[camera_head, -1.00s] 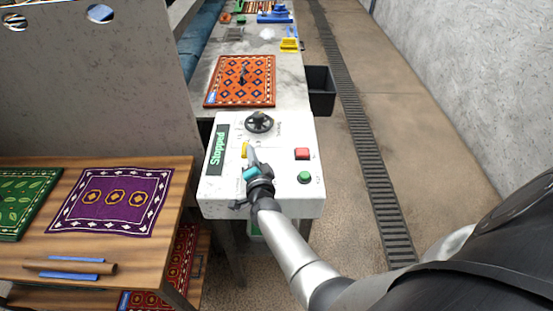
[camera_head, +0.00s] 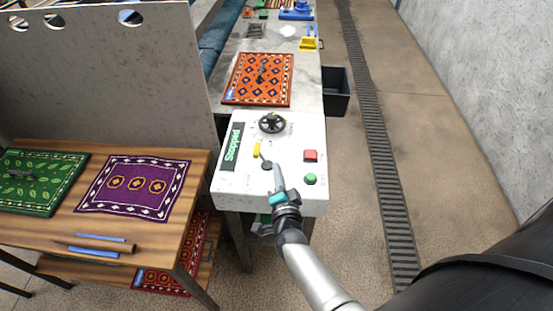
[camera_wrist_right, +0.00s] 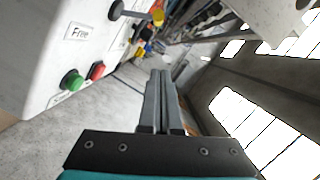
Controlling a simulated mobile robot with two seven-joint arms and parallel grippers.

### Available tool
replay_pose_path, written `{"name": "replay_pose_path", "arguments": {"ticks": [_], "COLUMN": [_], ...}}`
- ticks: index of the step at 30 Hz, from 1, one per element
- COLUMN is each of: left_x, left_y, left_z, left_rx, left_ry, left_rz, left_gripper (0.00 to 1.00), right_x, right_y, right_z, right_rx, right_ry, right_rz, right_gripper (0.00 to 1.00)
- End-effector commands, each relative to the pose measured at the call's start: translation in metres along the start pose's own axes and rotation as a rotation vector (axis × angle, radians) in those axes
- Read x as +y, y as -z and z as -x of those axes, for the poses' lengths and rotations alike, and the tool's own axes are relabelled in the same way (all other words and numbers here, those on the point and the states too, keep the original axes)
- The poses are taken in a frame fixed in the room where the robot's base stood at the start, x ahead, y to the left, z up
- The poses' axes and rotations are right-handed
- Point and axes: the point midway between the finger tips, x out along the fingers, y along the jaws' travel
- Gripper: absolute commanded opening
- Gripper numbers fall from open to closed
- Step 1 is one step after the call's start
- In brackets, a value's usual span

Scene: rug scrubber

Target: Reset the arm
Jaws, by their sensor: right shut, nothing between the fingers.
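My right gripper (camera_head: 278,178) is shut and empty. In the head view it is over the front part of the white control panel (camera_head: 234,190), right of the yellow-tipped lever (camera_head: 257,150) and left of the green button (camera_head: 311,179). In the right wrist view its two fingers (camera_wrist_right: 160,75) are pressed together and point past the panel's side. The lever's yellow knob (camera_wrist_right: 157,17) and a "Free" label (camera_wrist_right: 77,32) show at the top there. The panel's display (camera_head: 234,146) reads "Stopped". My left gripper is not in view.
A black handwheel (camera_head: 271,123) and red button (camera_head: 311,155) are on the panel. Behind it an orange rug (camera_head: 240,85) lies on the grey bench. A wooden table (camera_head: 200,170) with purple (camera_head: 140,207) and green rugs (camera_head: 35,192) is at left.

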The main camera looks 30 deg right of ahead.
Motion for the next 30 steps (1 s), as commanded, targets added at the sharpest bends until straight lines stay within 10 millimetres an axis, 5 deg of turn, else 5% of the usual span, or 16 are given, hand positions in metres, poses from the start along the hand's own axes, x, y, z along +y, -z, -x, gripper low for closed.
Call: {"name": "replay_pose_path", "arguments": {"ticks": [20, 25, 30], "left_x": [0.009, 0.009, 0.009], "left_y": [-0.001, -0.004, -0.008], "left_z": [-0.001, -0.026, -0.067], "left_rx": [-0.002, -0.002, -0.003], "left_ry": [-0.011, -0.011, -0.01], "left_rz": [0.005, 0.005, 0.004], "left_gripper": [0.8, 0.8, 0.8], "right_x": [0.005, 0.058, 0.159], "right_y": [-0.004, -0.047, -0.116], "right_z": [0.004, 0.019, 0.059], "right_rx": [-0.01, -0.135, -0.384], "right_ry": [-0.004, -0.049, -0.128], "right_rz": [0.01, 0.139, 0.392], "right_gripper": [0.0, 0.0, 0.0]}}
